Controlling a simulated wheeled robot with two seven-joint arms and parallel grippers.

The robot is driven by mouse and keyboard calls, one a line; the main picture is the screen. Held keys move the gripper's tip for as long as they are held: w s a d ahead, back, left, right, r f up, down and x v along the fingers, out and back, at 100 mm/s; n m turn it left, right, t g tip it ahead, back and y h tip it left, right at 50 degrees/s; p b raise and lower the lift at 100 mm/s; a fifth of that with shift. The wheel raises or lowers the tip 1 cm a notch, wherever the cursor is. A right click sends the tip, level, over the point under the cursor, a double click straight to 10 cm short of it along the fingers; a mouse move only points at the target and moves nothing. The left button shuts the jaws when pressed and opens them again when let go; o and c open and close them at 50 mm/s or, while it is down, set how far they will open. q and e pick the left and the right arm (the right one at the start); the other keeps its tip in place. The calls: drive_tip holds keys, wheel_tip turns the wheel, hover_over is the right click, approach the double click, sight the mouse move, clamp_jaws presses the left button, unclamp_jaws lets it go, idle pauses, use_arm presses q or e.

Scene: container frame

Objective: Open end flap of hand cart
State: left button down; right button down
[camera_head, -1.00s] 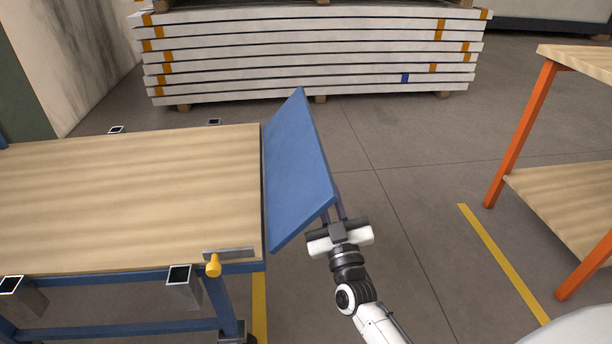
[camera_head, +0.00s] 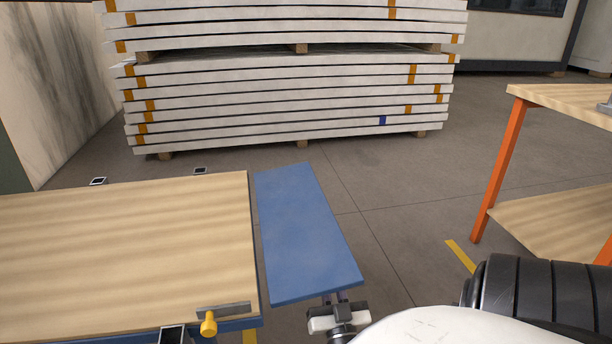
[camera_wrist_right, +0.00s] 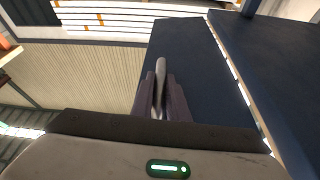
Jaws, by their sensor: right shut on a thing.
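The end flap (camera_head: 305,232) is a blue panel at the right end of the hand cart (camera_head: 125,255), which has a wooden deck. The flap leans outward, close to level with the deck, with a narrow gap between them. My right gripper (camera_head: 336,298) is at the flap's near edge, its fingertips partly hidden by the panel. In the right wrist view the fingers (camera_wrist_right: 160,95) are closed around a thin light-grey piece beside a dark blue panel (camera_wrist_right: 190,62). My left gripper is out of view.
A yellow-knobbed latch (camera_head: 208,324) sits at the deck's near corner. A stack of white panels (camera_head: 290,100) stands behind. An orange-legged table (camera_head: 502,165) is at right. The floor between flap and table is clear.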

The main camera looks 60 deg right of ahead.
drive_tip(key=shift+a+f, duration=0.1)
drive_tip(key=shift+f, duration=0.15)
drive_tip(key=c, duration=1.7)
unclamp_jaws()
drive_tip(key=shift+r, duration=0.15)
